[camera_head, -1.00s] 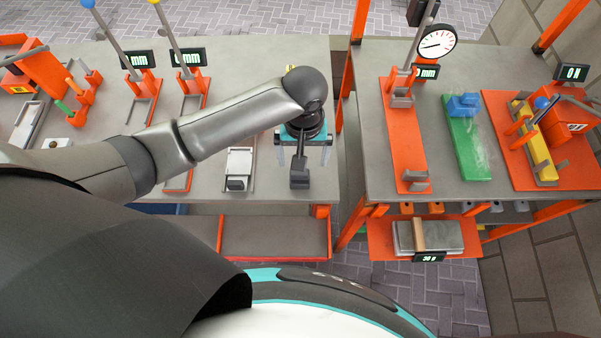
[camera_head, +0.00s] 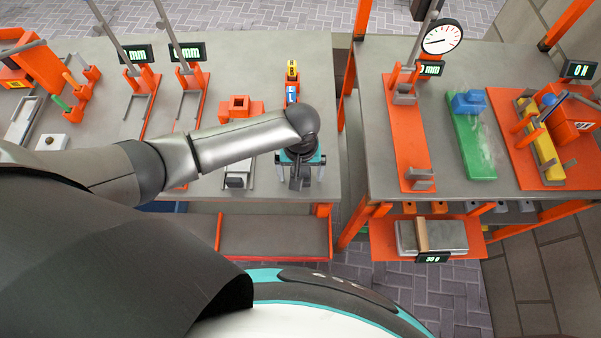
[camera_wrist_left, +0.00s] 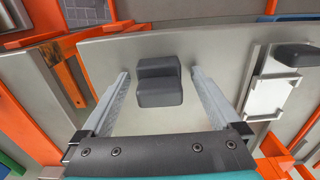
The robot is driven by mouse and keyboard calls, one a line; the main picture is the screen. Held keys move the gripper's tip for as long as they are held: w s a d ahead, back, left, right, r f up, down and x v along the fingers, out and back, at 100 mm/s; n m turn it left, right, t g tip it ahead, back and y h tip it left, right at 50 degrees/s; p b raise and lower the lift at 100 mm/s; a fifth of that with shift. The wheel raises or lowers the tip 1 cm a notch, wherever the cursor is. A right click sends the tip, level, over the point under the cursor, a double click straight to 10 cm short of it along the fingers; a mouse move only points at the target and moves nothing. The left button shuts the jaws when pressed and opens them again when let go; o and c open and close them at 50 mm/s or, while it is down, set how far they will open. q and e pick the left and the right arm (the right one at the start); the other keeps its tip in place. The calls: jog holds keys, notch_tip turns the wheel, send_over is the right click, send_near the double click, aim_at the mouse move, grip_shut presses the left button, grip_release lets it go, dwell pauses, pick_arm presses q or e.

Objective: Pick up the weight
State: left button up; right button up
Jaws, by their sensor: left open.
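The weight, a dark grey stepped block (camera_wrist_left: 160,82), stands on the grey table top in the left wrist view, between and slightly beyond the two finger lines. In the head view the weight (camera_head: 297,183) shows below my left gripper, partly hidden by it, close to the table's front edge. My left gripper (camera_wrist_left: 161,73) is open, with one finger on each side of the weight and a gap on both sides. It also shows in the head view (camera_head: 300,178), pointing down. My right gripper is not in view.
A pale plate (camera_wrist_left: 272,98) with another dark block (camera_wrist_left: 298,55) lies beside the weight. An orange block (camera_head: 240,108) and a yellow and blue item (camera_head: 291,80) stand behind my arm. A second table (camera_head: 380,130) with a dial gauge (camera_head: 442,36) is to the right, across a gap.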

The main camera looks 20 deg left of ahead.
pick_arm(q)
jog(key=shift+c, duration=0.2)
grip_shut()
dwell(0.5)
jog(key=shift+r, duration=0.1)
